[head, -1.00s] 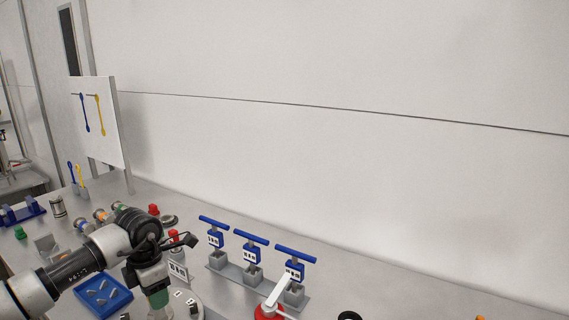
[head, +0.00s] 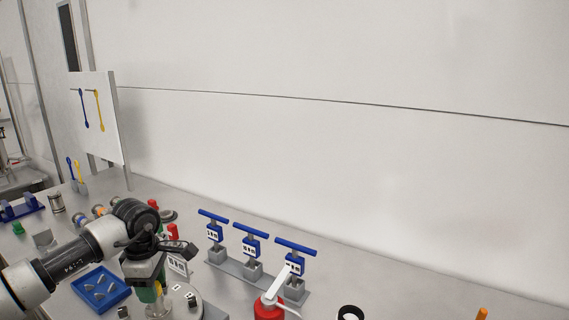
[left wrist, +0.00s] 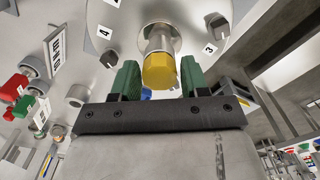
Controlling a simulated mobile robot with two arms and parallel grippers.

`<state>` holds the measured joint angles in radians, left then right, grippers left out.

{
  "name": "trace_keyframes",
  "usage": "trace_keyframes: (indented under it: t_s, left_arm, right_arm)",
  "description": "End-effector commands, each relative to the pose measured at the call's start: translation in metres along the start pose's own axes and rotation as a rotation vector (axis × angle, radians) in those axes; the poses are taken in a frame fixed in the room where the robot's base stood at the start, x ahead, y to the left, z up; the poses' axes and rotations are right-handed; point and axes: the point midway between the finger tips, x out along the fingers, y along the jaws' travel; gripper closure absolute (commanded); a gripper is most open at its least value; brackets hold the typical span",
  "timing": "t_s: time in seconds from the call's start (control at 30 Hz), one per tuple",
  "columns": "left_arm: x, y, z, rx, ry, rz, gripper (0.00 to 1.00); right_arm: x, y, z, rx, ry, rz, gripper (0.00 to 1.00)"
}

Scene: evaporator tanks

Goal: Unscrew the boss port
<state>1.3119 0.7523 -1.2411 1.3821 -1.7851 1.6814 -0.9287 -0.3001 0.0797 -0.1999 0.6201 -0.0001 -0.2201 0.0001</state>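In the left wrist view, a yellow hexagonal fitting (left wrist: 160,70), likely the boss port, sits on the end of a metal cylinder (left wrist: 159,35) that stands out from a grey round plate. My left gripper (left wrist: 158,76) is open. Its two green fingers stand on either side of the yellow fitting, with gaps visible and no clear contact. In the head view my left gripper (head: 152,293) points down beside a round grey base (head: 188,301), and its arm hides much of that spot. My right gripper is not in view.
Nearby are a blue tray (head: 100,289) with grey pieces, a row of blue T-handled tools (head: 251,247) in grey holders, and a red bottle (head: 268,308). Dark knobs (left wrist: 217,27) numbered 3 and 4 flank the fitting. The bench behind the tools is clear up to the wall.

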Motion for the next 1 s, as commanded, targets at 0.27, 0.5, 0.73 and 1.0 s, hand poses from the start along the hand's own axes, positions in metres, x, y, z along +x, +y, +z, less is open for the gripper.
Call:
trace_keyframes:
  t_s: [0.27,0.5,0.73,1.0]
  left_arm:
    - [0.0000,0.0000,0.0001,-0.002,0.000,0.000,0.98]
    - [-0.0009,0.0000,0.0004,-0.154,-0.001,0.000,1.00]
    - [-0.0006,0.0001,0.0006,-0.415,-0.001,-0.001,1.00]
    - [0.0001,0.0001,0.0005,-0.454,-0.001,-0.001,1.00]
  right_arm:
    - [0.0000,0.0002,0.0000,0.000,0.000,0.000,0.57]
    - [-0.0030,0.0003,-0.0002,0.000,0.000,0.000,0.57]
    - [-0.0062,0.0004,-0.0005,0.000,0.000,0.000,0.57]
    - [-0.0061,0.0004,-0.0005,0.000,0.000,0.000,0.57]
